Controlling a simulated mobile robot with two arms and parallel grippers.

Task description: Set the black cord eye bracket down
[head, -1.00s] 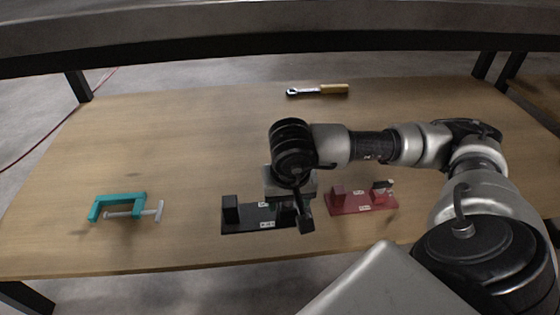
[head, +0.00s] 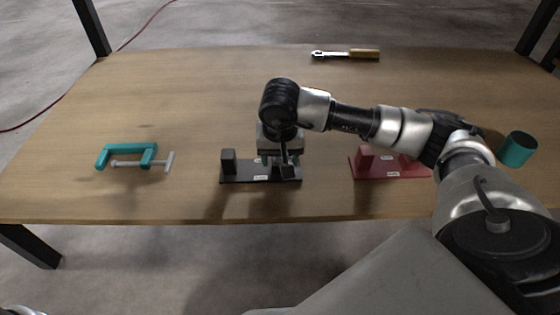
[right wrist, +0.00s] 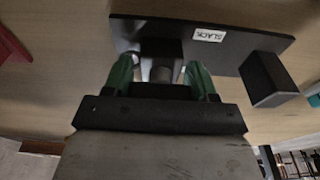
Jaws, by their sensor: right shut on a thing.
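The black cord eye bracket (head: 240,172), a dark plate with a block at each end and white labels, is near the front middle of the table. My right gripper (head: 279,160) is over its right end, pointing down. In the right wrist view the green fingertips (right wrist: 160,76) are shut on the bracket's block, with a pale metallic cylinder between them. The bracket's plate (right wrist: 240,48) shows a "SLACK" label, and its other block stands clear of the fingers. I cannot tell whether the plate touches the table.
A red bracket (head: 375,171) lies to the right, partly behind my right arm. A teal clamp (head: 127,154) lies to the left. A wooden-handled tool (head: 346,54) lies at the back. A teal cup (head: 517,149) is at the far right. The table (head: 200,110) behind the black bracket is clear.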

